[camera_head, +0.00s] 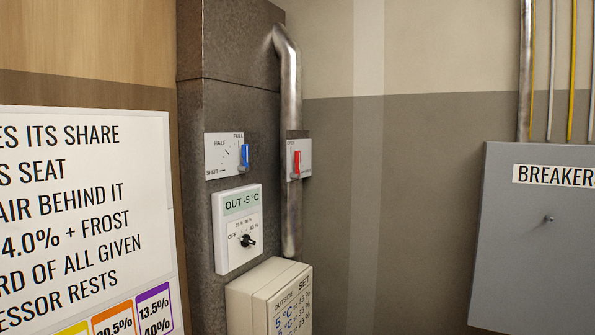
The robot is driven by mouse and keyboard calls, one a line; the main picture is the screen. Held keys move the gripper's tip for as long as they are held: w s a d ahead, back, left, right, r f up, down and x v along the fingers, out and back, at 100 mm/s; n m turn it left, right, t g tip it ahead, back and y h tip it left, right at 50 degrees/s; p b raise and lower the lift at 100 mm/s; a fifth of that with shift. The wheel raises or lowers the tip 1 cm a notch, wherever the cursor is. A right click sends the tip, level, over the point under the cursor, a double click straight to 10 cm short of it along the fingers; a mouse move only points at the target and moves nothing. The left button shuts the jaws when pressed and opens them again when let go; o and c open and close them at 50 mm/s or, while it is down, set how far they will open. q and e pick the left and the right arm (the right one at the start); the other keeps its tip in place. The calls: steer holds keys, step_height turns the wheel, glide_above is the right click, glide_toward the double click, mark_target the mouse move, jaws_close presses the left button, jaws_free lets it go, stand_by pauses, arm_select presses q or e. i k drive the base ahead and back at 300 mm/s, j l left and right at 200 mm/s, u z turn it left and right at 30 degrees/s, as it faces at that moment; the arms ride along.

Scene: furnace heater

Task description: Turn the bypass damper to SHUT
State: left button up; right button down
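Two damper-like handles show in the head view. A blue handle (245,155) stands upright on a white plate (221,157) marked SHUT, HALF and what looks like FULL, on the dark grey duct. It stands on the right side of that plate, away from the SHUT mark at lower left. A red handle (297,162) stands upright on a smaller plate (305,158) at the metal pipe (291,95); its lettering is too small to read surely. No label naming the bypass damper is readable. Neither gripper is in view.
Below the blue handle is a dial panel (237,208) reading OUT -5 °C, with a black knob (248,241). A beige box (268,285) juts out beneath it. A text board (80,210) is at left, a grey BREAKER box (540,240) at right. Bare wall lies between pipe and box.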

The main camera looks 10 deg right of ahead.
mark_target(296, 175)
steer(key=i+l+z, duration=0.1)
steer(key=l, duration=0.25)
steer(key=i+l+z, duration=0.1)
steer(key=l, duration=0.3)
steer(key=i+l+z, duration=0.1)
steer(key=l, duration=0.25)
steer(key=i+l, duration=0.25)
steer(key=i+l+z, duration=0.15)
steer(key=l, duration=0.25)
